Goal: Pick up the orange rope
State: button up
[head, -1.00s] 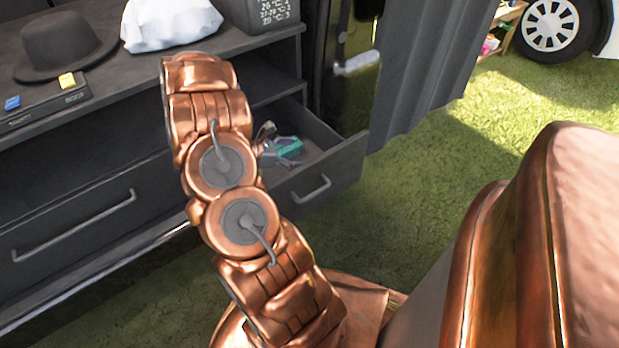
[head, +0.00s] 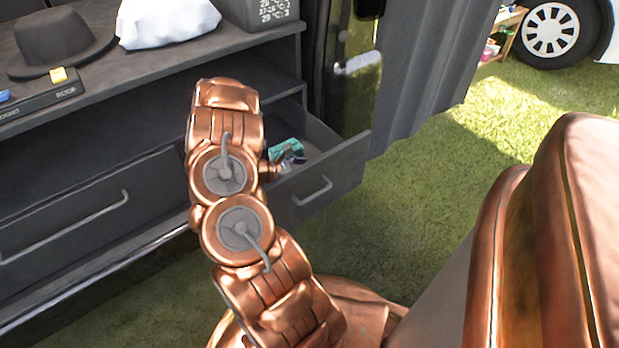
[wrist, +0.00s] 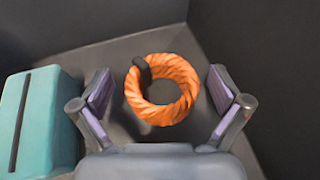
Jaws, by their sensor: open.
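The orange rope (wrist: 185,103) is a small twisted ring with a black band at its upper left. It lies on the grey drawer floor near a corner in the wrist view. My gripper (wrist: 160,90) is open, with one padded finger to the left of the ring and one to the right, apart from it. Nothing is held. In the head view my arm hides the rope and most of the gripper, over the open drawer (head: 345,172).
A teal box (wrist: 38,120) with a dark slot lies left of the left finger. Drawer walls stand close behind and to the right. The dark cabinet top holds a black hat (head: 60,42), a white bag (head: 165,20) and a grey container (head: 262,12). Grass lies to the right.

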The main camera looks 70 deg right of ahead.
jog(key=shift+x, duration=1.3)
jog(key=shift+c, duration=0.2)
jog(key=c, duration=1.3)
